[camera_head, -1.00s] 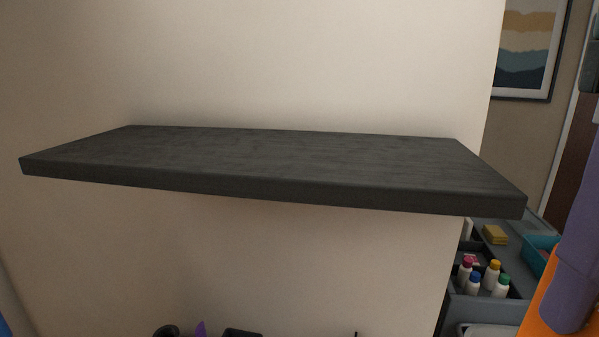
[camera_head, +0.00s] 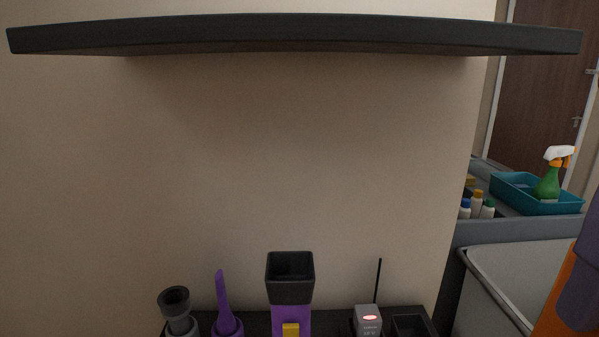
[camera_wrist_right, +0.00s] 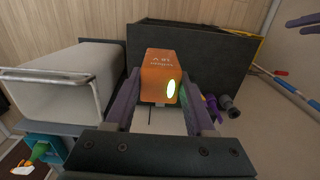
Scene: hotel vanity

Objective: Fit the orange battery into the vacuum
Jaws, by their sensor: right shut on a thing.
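The orange battery (camera_wrist_right: 161,72), a block with pale lettering and a glowing yellow-green oval, is held between the purple-grey fingers of my right gripper (camera_wrist_right: 160,98) in the right wrist view. Two purple-grey prongs at the top right of the wrist view look like my left gripper (camera_wrist_right: 303,21), mostly cut off.
A dark shelf (camera_head: 290,34) spans the wall above. Beside the vacuum stand a dark nozzle (camera_head: 174,302), a purple pointed tool (camera_head: 223,300) and a grey unit with a red light (camera_head: 368,319). A teal tray (camera_head: 520,195) with a spray bottle (camera_head: 548,178) is at right.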

